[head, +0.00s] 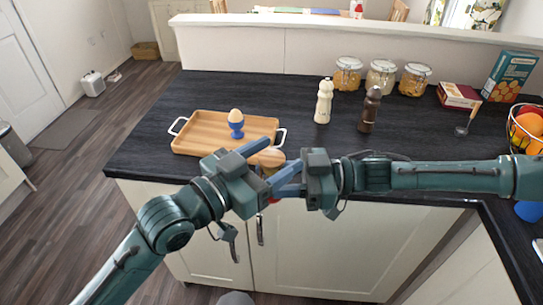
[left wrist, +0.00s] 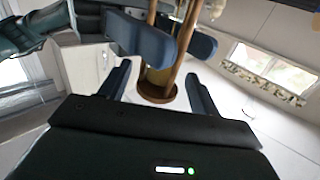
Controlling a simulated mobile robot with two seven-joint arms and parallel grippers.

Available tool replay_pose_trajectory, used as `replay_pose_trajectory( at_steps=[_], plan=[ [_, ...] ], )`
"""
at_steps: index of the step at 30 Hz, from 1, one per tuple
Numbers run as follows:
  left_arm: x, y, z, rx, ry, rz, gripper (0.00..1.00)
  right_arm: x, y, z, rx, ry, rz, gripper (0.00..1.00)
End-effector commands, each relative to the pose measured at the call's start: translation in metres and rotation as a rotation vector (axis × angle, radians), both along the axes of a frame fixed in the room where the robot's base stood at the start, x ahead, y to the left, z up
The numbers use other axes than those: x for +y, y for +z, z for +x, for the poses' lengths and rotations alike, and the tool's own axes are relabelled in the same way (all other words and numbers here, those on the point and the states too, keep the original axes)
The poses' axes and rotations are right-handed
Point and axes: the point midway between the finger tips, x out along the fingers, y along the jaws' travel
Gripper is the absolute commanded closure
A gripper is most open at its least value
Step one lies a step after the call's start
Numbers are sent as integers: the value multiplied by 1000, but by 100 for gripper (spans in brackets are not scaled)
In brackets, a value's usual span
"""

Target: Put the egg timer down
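The egg timer (head: 270,157) is an hourglass in a wooden frame, held in the air before the counter's front edge. In the head view mostly its round wooden end shows; the grippers hide the rest. In the left wrist view its wooden rods, yellowish sand and round end disc (left wrist: 157,94) show. My right gripper (head: 278,190) appears shut on the timer, its blue fingers (left wrist: 180,42) on either side of the rods. My left gripper (head: 279,156) is open, its fingers on both sides of the timer with gaps visible in the left wrist view.
A wooden tray (head: 195,140) with white handles lies on the dark counter (head: 225,90), bearing an egg in a blue cup (head: 236,131). A white mill (head: 324,102) and brown mill (head: 369,110) stand right of it. Jars (head: 381,77) stand behind. Counter between tray and mills is clear.

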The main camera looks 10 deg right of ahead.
Motion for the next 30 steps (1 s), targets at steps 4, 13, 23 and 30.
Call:
replay_pose_trajectory(
  at_steps=[4, 13, 23, 30],
  plan=[
    [0, 0, 0, 0, 0, 0, 50, 0, 0, 0, 0, 0, 1, 86],
    [1, 0, 1, -1, 2, 1, 74, 0, 0, 0, -1, 1, 1, 86],
    [1, 0, 1, -1, 3, 0, 84, 0, 0, 0, 0, 1, 1, 45],
    [1, 0, 0, -1, 1, 0, 84, 0, 0, 0, 0, 0, 0, 37]
  ],
)
